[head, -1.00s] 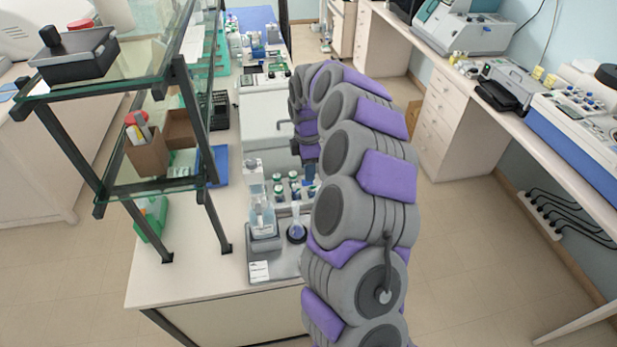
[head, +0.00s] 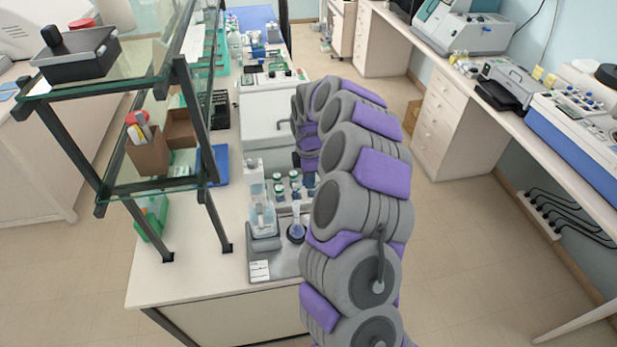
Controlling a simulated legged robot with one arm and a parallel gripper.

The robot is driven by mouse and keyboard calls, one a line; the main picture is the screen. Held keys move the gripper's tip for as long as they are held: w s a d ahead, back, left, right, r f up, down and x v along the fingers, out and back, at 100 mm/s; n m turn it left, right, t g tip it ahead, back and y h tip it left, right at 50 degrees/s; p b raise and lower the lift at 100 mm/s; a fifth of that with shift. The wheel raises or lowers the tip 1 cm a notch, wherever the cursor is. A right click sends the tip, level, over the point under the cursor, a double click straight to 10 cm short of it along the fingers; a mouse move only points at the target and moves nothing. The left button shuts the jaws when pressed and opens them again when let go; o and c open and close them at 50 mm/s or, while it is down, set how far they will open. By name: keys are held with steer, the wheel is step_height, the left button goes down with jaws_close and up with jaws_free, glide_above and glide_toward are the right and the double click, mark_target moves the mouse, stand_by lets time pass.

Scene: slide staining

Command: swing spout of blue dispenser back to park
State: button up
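A bottle dispenser (head: 262,217) with pale blue liquid and a tall white top stands at the left of a grey tray (head: 288,264) on the bench. Its spout is too small to make out, so I cannot tell which way it points. A small flask (head: 296,232) with bluish contents stands just right of the dispenser. My arm rises at the right and bends down behind the flask. My gripper (head: 309,166) is at the far end of the arm, right of the dispenser's top; its fingers are too small and partly hidden to read.
Several small green-capped bottles (head: 279,187) stand behind the flask. A white box-shaped device (head: 268,125) is farther back. A glass shelf rack (head: 150,185) with dark posts stands close on the left. The bench front left of the tray is clear.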

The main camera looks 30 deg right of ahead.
steer(key=shift+d, duration=0.1)
steer(key=shift+c, duration=1.4)
steer(key=shift+d, duration=0.1)
jaws_close()
steer(key=shift+s, duration=0.15)
steer(key=shift+s+n+p, duration=0.2)
steer(key=shift+s+n, duration=0.3)
steer(key=shift+n, duration=0.5)
steer(key=shift+s+n+p, duration=0.15)
steer(key=shift+s+n, duration=0.4)
steer(key=shift+n, duration=0.45)
steer(key=shift+s+n+p, duration=0.2)
steer(key=shift+s+n, duration=0.3)
steer(key=shift+n, duration=0.5)
